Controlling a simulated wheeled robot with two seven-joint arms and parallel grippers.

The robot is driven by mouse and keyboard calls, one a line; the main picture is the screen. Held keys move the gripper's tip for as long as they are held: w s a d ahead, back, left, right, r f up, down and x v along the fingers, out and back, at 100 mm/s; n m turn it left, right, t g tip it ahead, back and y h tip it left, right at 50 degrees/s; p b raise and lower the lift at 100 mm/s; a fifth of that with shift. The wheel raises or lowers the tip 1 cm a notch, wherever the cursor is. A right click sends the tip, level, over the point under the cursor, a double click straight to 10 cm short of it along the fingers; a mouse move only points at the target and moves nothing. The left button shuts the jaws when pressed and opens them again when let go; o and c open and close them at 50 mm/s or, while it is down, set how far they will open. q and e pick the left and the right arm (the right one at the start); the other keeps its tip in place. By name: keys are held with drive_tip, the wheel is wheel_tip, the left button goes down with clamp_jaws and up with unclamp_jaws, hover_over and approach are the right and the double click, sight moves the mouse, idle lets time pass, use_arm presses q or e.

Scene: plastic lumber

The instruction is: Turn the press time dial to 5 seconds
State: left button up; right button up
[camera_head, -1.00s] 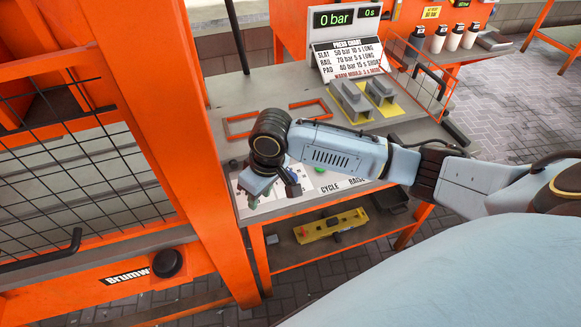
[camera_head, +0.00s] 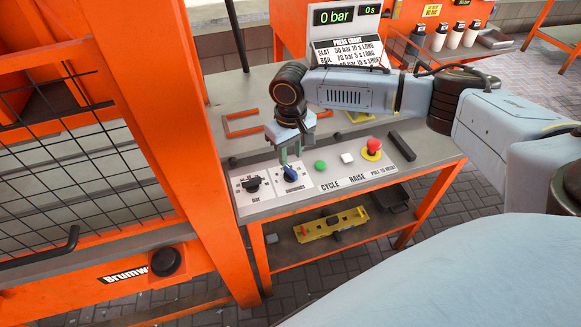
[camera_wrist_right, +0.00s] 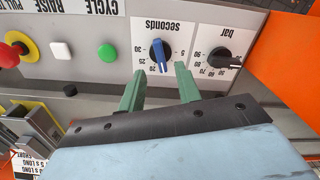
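The press time dial (camera_head: 291,173), a knob with a blue pointer labelled seconds, sits on the white control panel at the table's front edge. It also shows in the right wrist view (camera_wrist_right: 158,55), where the scale is upside down. I cannot tell its exact setting. My right gripper (camera_head: 291,153) is just above the dial, pointing down. In the right wrist view its two green fingers (camera_wrist_right: 161,86) are apart and empty, with the dial beyond and between their tips. The display (camera_head: 346,15) reads 0 bar and 0 s. My left gripper is out of view.
The black bar dial (camera_head: 253,184) is left of the seconds dial. A green button (camera_head: 320,166), a white button (camera_head: 347,158) and a red emergency knob (camera_head: 372,148) are to its right. An orange press frame (camera_head: 165,120) stands close on the left.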

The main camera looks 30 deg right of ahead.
sight(291, 169)
wheel_tip(291, 169, down, 5)
drive_tip(key=shift+f+b, duration=0.15)
drive_tip(key=shift+b, duration=0.2)
clamp_jaws()
